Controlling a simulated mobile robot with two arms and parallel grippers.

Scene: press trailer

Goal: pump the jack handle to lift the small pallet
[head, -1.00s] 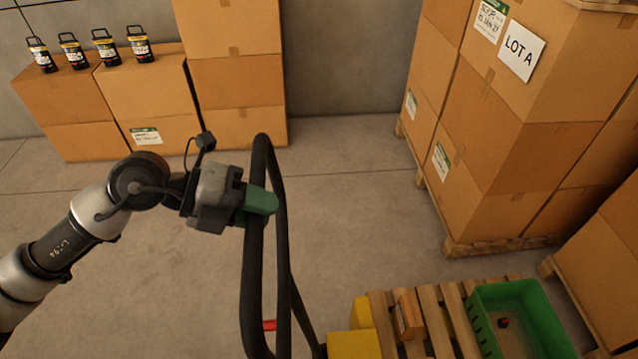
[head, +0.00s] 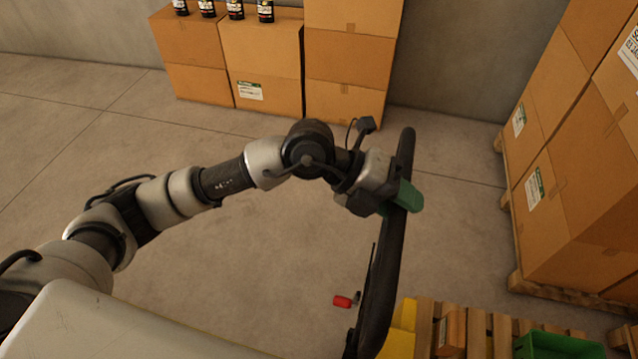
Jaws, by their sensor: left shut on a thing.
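The black jack handle (head: 383,275) stands tilted at the right of centre in the head view. My left gripper (head: 403,197), with green fingers, is shut on the handle near its upper end. The small wooden pallet (head: 478,330) shows at the lower right, partly cut off by the bottom edge. Yellow parts (head: 402,335) lie beside the pallet's left end, next to the handle's lower part. The jack's base is out of view. My right gripper is not in view.
A small carton (head: 450,332) and a green crate (head: 560,346) are on the pallet. A red piece (head: 343,301) shows left of the handle. Stacked cartons (head: 575,190) on a pallet stand at right. Floor at left is clear.

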